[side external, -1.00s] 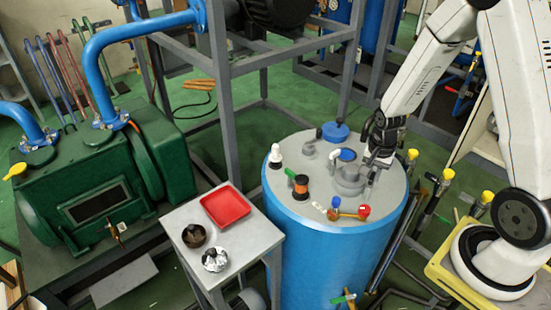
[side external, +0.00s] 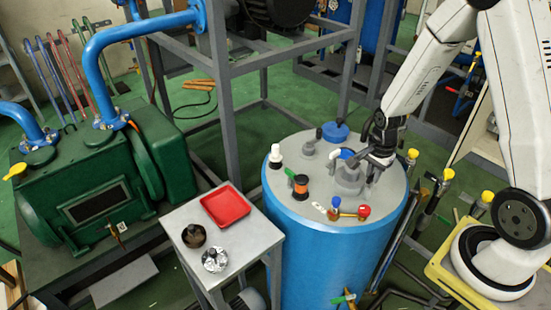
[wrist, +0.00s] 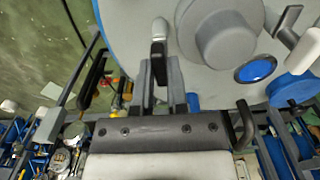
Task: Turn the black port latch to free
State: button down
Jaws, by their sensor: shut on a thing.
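The black port latch (wrist: 158,58) shows in the wrist view as a short dark bar with a pale grey rounded end, lying between my fingers. It is beside the raised grey round port (wrist: 222,38) on the tank lid. My gripper (wrist: 160,80) is shut on the latch. In the side view my gripper (side external: 372,160) is low over the right part of the lid, beside and partly over the grey port (side external: 348,182). The latch cannot be made out there behind the fingers.
The blue tank (side external: 315,255) carries a blue disc, a blue cap (side external: 335,131), a white-topped fitting (side external: 276,155), an orange-and-black fitting (side external: 300,187) and a red-knobbed valve (side external: 364,211). A small table with a red tray (side external: 225,207) stands left. Yellow-capped pipes are at right.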

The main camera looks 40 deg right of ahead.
aim_at(371, 177)
jog(key=c, duration=0.6)
grip_release()
jog(key=shift+c, duration=0.2)
jog(key=shift+r, duration=0.1)
jog(key=shift+r, duration=3.85)
jog(key=shift+a+r+n, duration=0.1)
jog(key=shift+a+n, duration=0.3)
jog(key=shift+n, duration=0.1)
jog(key=s+a+r+n+t, duration=0.1)
jog(key=a+n, duration=0.5)
jog(key=n, duration=0.2)
jog(key=s+a+r+n+t, duration=0.1)
jog(key=s+a+r+n, duration=0.1)
jog(key=a+n, duration=0.4)
jog(key=n, duration=0.3)
jog(key=shift+s+t, duration=0.2)
jog(key=shift+t, duration=0.1)
